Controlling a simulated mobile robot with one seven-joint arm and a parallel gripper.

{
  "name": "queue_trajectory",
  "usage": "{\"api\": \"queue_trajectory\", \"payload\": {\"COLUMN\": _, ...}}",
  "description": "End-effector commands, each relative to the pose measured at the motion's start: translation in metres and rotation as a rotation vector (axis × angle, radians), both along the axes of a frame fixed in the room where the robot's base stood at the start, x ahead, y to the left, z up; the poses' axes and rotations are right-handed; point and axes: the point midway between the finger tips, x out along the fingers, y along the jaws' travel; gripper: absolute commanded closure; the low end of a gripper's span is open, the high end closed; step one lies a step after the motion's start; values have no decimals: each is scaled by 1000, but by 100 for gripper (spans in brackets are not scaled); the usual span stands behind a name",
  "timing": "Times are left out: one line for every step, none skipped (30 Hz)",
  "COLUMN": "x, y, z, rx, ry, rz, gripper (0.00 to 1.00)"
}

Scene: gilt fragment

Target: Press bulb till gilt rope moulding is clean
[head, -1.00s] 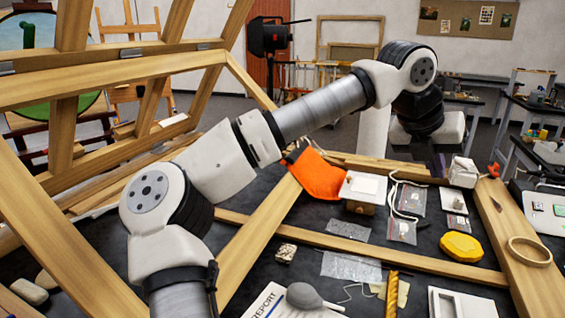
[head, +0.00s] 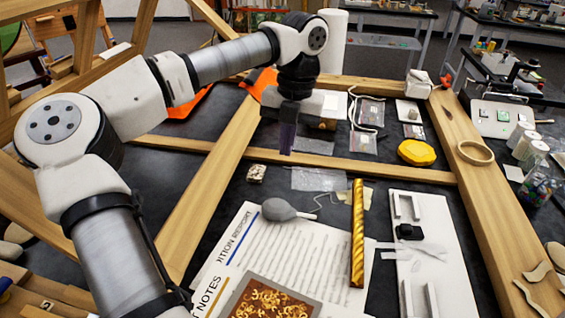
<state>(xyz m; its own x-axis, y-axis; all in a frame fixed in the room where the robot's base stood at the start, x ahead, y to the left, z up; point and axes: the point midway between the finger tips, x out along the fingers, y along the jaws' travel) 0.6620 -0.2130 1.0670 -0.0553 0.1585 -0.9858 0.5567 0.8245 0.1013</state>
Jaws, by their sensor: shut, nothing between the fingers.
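The grey bulb (head: 278,209) lies on its side at the top edge of a printed report sheet (head: 235,244). Its thin nozzle points right, toward the gilt rope moulding (head: 357,235). The moulding is a twisted gold rod lying lengthwise, apart from the nozzle tip. Any dirt on it is too small to tell. My gripper (head: 287,143) is shut and empty, pointing down above the dark table, farther back than the bulb and not touching it.
Wooden frame bars (head: 300,160) cross the table. A white board (head: 430,270) with brackets lies right of the moulding. A tray of gilt fragments (head: 268,300) is in front. A small speckled block (head: 256,173) lies behind the bulb.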

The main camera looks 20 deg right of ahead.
Motion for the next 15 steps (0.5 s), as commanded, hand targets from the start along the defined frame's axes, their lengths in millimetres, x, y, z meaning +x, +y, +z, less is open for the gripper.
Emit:
{"api": "queue_trajectory", "payload": {"x": -1, "y": 2, "z": -6, "rx": 0, "ry": 4, "rz": -1, "gripper": 100}}
{"api": "queue_trajectory", "payload": {"x": -1, "y": 2, "z": -11, "rx": 0, "ry": 4, "rz": -2, "gripper": 100}}
{"api": "queue_trajectory", "payload": {"x": -2, "y": 4, "z": -18, "rx": 0, "ry": 4, "rz": -1, "gripper": 100}}
{"api": "queue_trajectory", "payload": {"x": -2, "y": 4, "z": -24, "rx": 0, "ry": 4, "rz": -1, "gripper": 100}}
{"api": "queue_trajectory", "payload": {"x": -3, "y": 6, "z": -30, "rx": -1, "ry": 4, "rz": -1, "gripper": 100}}
{"api": "queue_trajectory", "payload": {"x": -3, "y": 7, "z": -39, "rx": 0, "ry": 5, "rz": -1, "gripper": 100}}
{"api": "queue_trajectory", "payload": {"x": -3, "y": 8, "z": -45, "rx": -2, "ry": 5, "rz": -1, "gripper": 100}}
{"api": "queue_trajectory", "payload": {"x": -4, "y": 9, "z": -52, "rx": -1, "ry": 4, "rz": -1, "gripper": 100}}
{"api": "queue_trajectory", "payload": {"x": -5, "y": 10, "z": -61, "rx": 0, "ry": 5, "rz": -2, "gripper": 100}}
{"api": "queue_trajectory", "payload": {"x": -5, "y": 11, "z": -67, "rx": -2, "ry": 5, "rz": -2, "gripper": 100}}
{"api": "queue_trajectory", "payload": {"x": -5, "y": 12, "z": -73, "rx": -1, "ry": 4, "rz": -1, "gripper": 100}}
{"api": "queue_trajectory", "payload": {"x": -6, "y": 13, "z": -81, "rx": -1, "ry": 4, "rz": -1, "gripper": 100}}
{"api": "queue_trajectory", "payload": {"x": -6, "y": 14, "z": -86, "rx": -2, "ry": 4, "rz": -1, "gripper": 100}}
{"api": "queue_trajectory", "payload": {"x": -6, "y": 15, "z": -91, "rx": -2, "ry": 5, "rz": -1, "gripper": 100}}
{"api": "queue_trajectory", "payload": {"x": -7, "y": 16, "z": -97, "rx": -1, "ry": 3, "rz": -2, "gripper": 100}}
